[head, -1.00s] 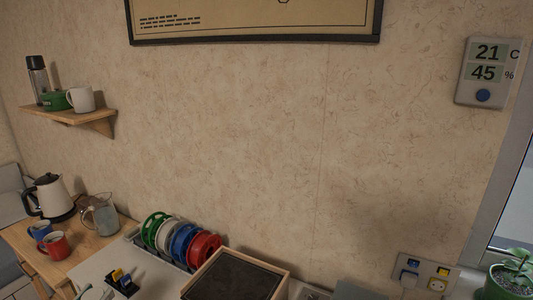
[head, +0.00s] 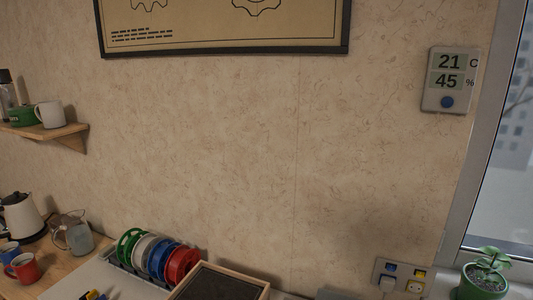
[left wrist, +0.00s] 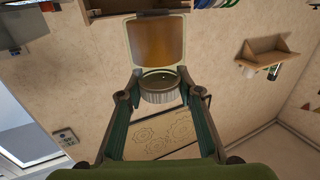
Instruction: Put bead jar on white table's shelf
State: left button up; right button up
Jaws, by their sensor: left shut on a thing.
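In the left wrist view my left gripper (left wrist: 160,86) is shut on the bead jar (left wrist: 156,42), with its fingers on either side of the ridged lid. The jar has an amber body, and its beads cannot be made out one by one. The jar is held up in front of the wall, clear of any surface. In the head view neither gripper nor the jar shows. A pale table top (head: 85,288), perhaps the white table, shows at the bottom left of the head view. I cannot make out a shelf belonging to it. My right gripper is in neither view.
A wooden wall shelf (head: 70,132) holds a white mug (head: 50,114) and a green tin. Below are a kettle (head: 22,216), a glass jug (head: 72,234) and mugs. Coloured spools (head: 158,256) stand beside a dark-topped box (head: 222,284). A potted plant (head: 484,282) is at right.

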pick_arm(q)
jog(key=shift+r, duration=0.1)
dwell(0.6)
